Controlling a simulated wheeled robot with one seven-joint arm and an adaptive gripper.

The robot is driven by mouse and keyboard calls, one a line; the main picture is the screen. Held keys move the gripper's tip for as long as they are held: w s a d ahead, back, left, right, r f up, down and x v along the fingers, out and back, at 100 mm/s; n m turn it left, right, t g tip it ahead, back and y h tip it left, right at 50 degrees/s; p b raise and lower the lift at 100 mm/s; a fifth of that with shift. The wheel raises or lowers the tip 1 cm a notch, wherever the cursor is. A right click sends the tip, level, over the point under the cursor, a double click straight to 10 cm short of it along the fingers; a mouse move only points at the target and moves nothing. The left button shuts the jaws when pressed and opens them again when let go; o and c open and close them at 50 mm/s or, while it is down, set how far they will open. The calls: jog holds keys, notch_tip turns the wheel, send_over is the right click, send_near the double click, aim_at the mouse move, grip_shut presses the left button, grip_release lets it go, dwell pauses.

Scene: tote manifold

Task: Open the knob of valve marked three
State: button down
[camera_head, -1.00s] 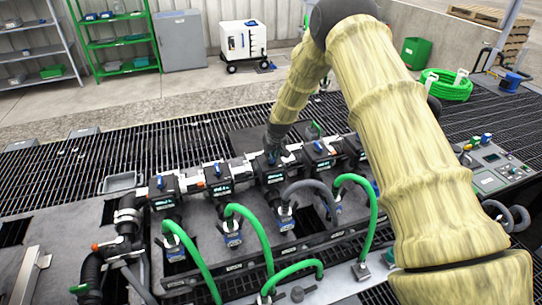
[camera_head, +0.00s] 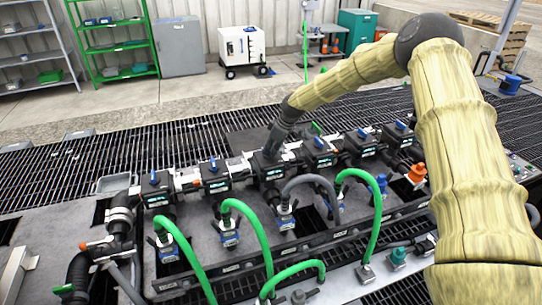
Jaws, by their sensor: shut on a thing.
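A row of black valves with blue knobs runs across the manifold; their number labels are too small to read. My gripper (camera_head: 270,152) points down at the top of the third valve from the left (camera_head: 268,171). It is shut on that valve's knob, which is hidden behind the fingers. The knobs of the neighbouring valves show clearly: the second valve's knob (camera_head: 213,165) on the left and the fourth valve's knob (camera_head: 319,142) on the right.
Green hoses (camera_head: 251,232) and a grey hose (camera_head: 318,182) arch up in front of the valves. An orange knob (camera_head: 416,173) stands at the right. Black floor grating (camera_head: 130,150) lies behind the manifold. A white wheeled cabinet (camera_head: 243,47) stands at the back.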

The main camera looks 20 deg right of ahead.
jog(key=n+b, duration=0.1)
jog(key=n+g+b, duration=0.1)
jog(key=n, duration=0.1)
jog(key=n+g+y+b, duration=0.1)
jog(key=n+b, duration=0.1)
jog(key=shift+w+d+f, duration=0.2)
jog(key=shift+w, duration=0.1)
jog(key=shift+w+r+n+g+b, duration=0.15)
jog(key=shift+n+g+b, duration=0.55)
jog(key=shift+n, duration=1.4)
jog(key=c, duration=1.5)
grip_release()
jog(key=shift+o, duration=0.2)
jog(key=shift+r, duration=0.1)
jog(key=v, duration=1.1)
jog(key=shift+d+r, duration=0.25)
jog(key=shift+r, duration=0.1)
